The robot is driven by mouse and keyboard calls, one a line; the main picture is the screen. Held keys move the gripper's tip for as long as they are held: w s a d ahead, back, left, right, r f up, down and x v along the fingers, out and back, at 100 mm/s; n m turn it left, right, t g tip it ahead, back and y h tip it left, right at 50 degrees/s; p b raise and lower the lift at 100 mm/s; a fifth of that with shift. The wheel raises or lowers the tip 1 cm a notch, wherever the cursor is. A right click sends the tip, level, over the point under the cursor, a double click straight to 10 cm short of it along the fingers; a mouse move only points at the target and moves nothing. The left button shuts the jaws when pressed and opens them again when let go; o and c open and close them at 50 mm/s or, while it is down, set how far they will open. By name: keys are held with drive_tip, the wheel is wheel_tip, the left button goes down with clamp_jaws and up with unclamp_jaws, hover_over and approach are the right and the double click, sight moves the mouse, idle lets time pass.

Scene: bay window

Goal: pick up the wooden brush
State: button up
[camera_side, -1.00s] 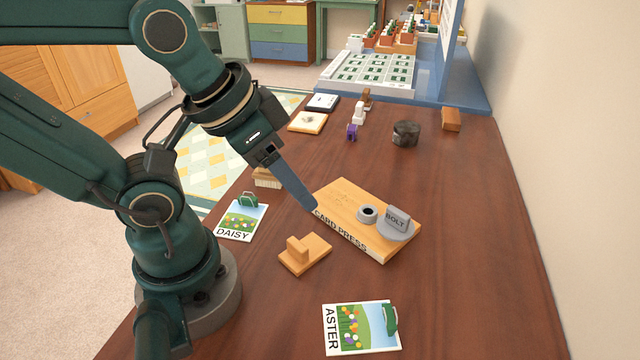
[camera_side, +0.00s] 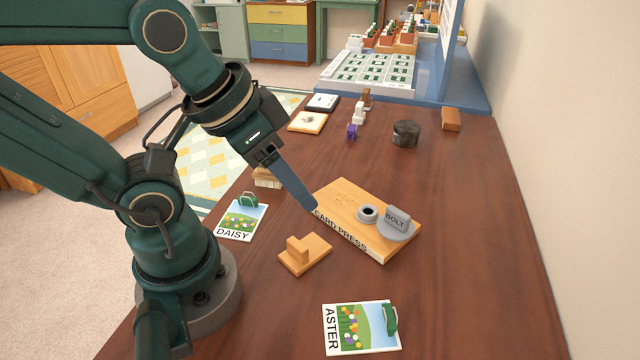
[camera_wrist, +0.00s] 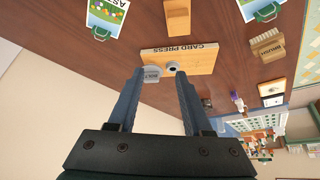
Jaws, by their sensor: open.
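The wooden brush (camera_side: 266,179) lies on the table at its left edge, behind my gripper in the side view and partly hidden by it. In the wrist view the brush (camera_wrist: 268,46) shows whole at the upper right, with BRUSH lettering and pale bristles. My gripper (camera_side: 309,206) is open and empty. Its near finger hides the other in the side view, and its tip is over the edge of the card press. The wrist view shows both fingers of the gripper (camera_wrist: 160,76) apart, with the brush well to their right.
The wooden card press (camera_side: 340,205) carries a grey bolt piece (camera_side: 398,222) and a ring. A small wooden block (camera_side: 305,254), a DAISY card (camera_side: 241,220) and an ASTER card (camera_side: 361,328) lie around it. A dark round object (camera_side: 405,134) stands farther back. The table's right side is clear.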

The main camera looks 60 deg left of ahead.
drive_tip(key=o, duration=0.6)
drive_tip(key=shift+c, duration=0.2)
